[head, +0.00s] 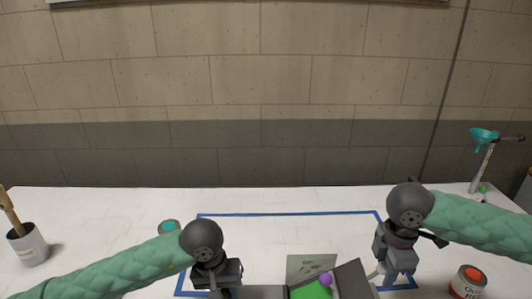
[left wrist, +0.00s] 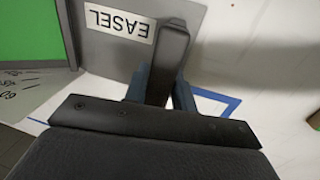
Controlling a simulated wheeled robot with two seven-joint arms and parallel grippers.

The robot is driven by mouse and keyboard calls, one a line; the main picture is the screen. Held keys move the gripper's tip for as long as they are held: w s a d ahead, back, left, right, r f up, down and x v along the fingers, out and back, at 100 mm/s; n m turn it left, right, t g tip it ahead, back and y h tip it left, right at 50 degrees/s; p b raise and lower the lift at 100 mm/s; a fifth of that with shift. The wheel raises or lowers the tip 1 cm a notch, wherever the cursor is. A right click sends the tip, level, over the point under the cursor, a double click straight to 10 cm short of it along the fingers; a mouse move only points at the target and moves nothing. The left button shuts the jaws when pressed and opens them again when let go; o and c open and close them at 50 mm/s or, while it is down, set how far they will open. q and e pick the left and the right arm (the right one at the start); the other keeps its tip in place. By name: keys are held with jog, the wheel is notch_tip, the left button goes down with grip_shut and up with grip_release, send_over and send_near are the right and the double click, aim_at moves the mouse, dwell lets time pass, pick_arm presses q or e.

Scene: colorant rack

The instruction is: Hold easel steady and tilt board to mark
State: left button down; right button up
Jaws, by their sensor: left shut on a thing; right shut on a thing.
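The grey easel (head: 264,293) stands low at the bottom centre of the head view, cut by the frame edge. Its label "EASEL" shows upside down on its grey panel (left wrist: 105,58) in the left wrist view. The green board (head: 310,292) sits between the easel's sides, with a purple ball (head: 326,280) at its upper right; its green face (left wrist: 25,32) also shows at the wrist. My left gripper (left wrist: 162,88) is shut on a dark bar beside the easel's panel. My right gripper (head: 392,285) is shut at the right of the easel; its grip is mostly hidden.
A pale plate (head: 309,265) stands behind the board; dark markings show on a plate (left wrist: 35,88) at the wrist. Blue tape (head: 290,214) outlines the work area. A brush pot (head: 28,246) is left; a can (head: 468,284) and funnel stand (head: 482,165) are right.

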jog(key=shift+d+f, duration=0.1)
jog(key=shift+f, duration=0.1)
jog(key=shift+d+f, duration=0.5)
jog(key=shift+f, duration=0.2)
jog(key=o, duration=1.2)
jog(key=shift+c, duration=0.2)
jog(key=shift+r, duration=0.15)
notch_tip(320, 180, up, 12)
pick_arm(q)
jog(key=c, duration=1.1)
grip_release()
